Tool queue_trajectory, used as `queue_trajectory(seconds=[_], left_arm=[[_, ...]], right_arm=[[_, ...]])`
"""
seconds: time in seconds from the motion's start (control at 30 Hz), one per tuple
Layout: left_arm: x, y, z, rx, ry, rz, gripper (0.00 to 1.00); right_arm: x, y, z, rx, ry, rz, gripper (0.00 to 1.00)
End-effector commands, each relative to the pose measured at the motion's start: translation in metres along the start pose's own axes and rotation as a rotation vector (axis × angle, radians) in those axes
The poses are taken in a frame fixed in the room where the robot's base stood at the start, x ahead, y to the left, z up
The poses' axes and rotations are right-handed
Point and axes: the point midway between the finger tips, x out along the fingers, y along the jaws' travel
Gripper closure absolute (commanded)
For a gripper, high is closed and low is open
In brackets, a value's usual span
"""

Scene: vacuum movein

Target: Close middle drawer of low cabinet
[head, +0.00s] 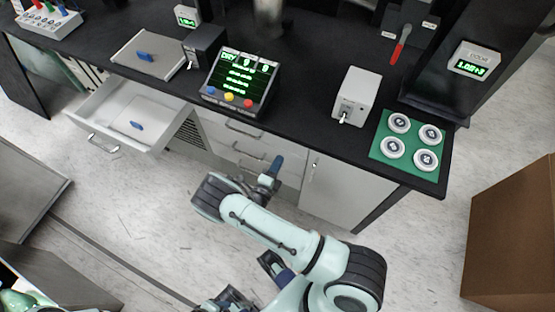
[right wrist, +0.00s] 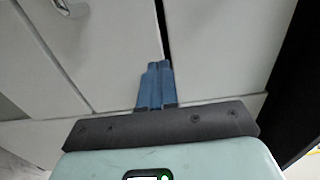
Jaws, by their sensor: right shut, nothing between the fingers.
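The low cabinet (head: 335,190) stands under the black bench. Its stack of white drawers (head: 222,128) is left of a plain door, with handles one below another. The middle drawer (head: 230,148) looks nearly flush with the front; its lower part is partly hidden behind my right arm, so I cannot tell if a small gap remains. My right gripper (head: 275,168) is shut and empty, its blue fingers close to the cabinet front. In the right wrist view, the shut fingers (right wrist: 157,85) point at a dark seam between white panels. Dark parts, possibly my left gripper, show low in the head view; their jaws are unclear.
A separate drawer (head: 160,138) at the left stands pulled out, with a blue-handled piece inside. A console (head: 240,80), a white switch box (head: 355,97) and a green mat with round pieces (head: 408,165) sit on the bench. A brown box (head: 515,230) stands at the right.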

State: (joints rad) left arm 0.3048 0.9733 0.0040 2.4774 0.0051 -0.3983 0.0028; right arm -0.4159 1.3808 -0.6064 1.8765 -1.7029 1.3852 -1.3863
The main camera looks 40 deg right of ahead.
Motion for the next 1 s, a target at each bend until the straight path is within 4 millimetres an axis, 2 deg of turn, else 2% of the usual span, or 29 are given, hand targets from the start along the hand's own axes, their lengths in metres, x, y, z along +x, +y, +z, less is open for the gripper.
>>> queue_trajectory(seconds=[0.07,0.1,0.3,0.5,0.63,0.87,0.93,1.0], left_arm=[[-0.002,0.000,0.001,-0.002,-0.003,-0.002,0.57],[-0.001,-0.001,0.001,-0.002,-0.002,-0.002,0.57],[0.000,0.000,0.000,-0.001,-0.001,-0.001,0.57],[0.001,-0.001,0.000,-0.001,0.001,-0.001,0.57],[0.001,-0.001,-0.001,-0.001,0.002,-0.001,0.57],[0.000,-0.001,-0.001,-0.001,0.002,-0.001,0.57],[0.000,0.000,-0.001,-0.001,0.002,0.000,0.57],[-0.003,0.001,-0.001,0.000,0.004,0.000,0.57]], right_arm=[[-0.011,-0.001,-0.002,0.000,-0.002,0.002,1.00],[-0.024,0.000,0.000,0.002,-0.005,0.003,1.00],[-0.070,0.001,-0.001,0.001,-0.003,0.004,1.00],[-0.100,0.001,-0.001,0.001,-0.001,0.004,1.00],[-0.107,0.000,-0.001,0.000,-0.001,0.002,1.00],[-0.109,0.000,-0.002,0.000,0.001,0.003,1.00],[-0.107,0.002,-0.006,0.006,0.018,0.014,1.00],[-0.104,0.007,-0.020,0.025,0.076,0.053,1.00]])
